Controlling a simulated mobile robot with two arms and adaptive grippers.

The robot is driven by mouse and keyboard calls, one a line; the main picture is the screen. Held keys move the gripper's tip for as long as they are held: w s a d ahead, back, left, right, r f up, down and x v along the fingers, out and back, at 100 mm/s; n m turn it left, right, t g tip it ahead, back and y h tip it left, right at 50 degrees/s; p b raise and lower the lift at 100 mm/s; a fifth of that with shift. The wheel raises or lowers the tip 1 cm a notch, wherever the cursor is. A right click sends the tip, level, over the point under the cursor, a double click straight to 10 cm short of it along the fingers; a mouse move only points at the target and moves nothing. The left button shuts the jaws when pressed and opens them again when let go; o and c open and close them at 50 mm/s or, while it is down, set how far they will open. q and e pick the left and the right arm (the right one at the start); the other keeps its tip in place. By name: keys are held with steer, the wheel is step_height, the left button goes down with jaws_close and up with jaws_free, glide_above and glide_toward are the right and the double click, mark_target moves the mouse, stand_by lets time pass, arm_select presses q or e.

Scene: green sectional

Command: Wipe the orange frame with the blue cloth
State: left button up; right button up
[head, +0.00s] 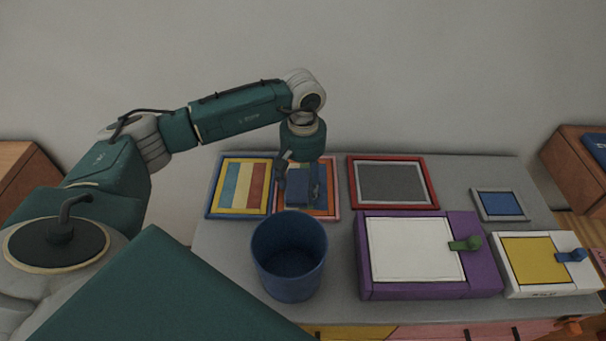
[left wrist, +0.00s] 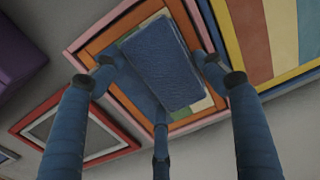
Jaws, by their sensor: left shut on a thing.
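The orange frame (head: 330,205) lies on the grey table top, partly hidden behind my left gripper (head: 300,172). It also shows in the left wrist view (left wrist: 193,122), with coloured stripes inside its border. The blue cloth (head: 298,190) is a small thick pad over the inside of the frame. The cloth also shows in the left wrist view (left wrist: 165,62), between the fingers of my left gripper. My left gripper is shut on the cloth and points down at the frame. I cannot tell whether the cloth touches the frame's surface. My right gripper is not in view.
A blue bin (head: 289,280) stands in front of the orange frame. A blue striped frame (head: 210,205) lies to its left, a red frame (head: 432,190) to its right. A purple box (head: 485,270), a yellow-panelled box (head: 575,288) and a small blue-panelled frame (head: 482,212) are farther right.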

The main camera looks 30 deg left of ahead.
mark_target(303, 171)
arm_select(q)
steer(key=shift+w+a+f+b, duration=0.15)
steer(key=shift+w+a+b, duration=0.2)
steer(key=shift+b, duration=0.1)
steer(key=shift+w+a, duration=0.2)
steer(key=shift+w, duration=0.15)
steer(key=shift+w+a+b, duration=0.5)
steer(key=shift+w+b, duration=0.1)
steer(key=shift+w+a, duration=0.1)
steer(key=shift+w, duration=0.45)
steer(key=shift+s+d, duration=0.3)
steer(key=shift+s, duration=0.2)
steer(key=shift+s+d, duration=0.3)
steer(key=shift+s, duration=0.2)
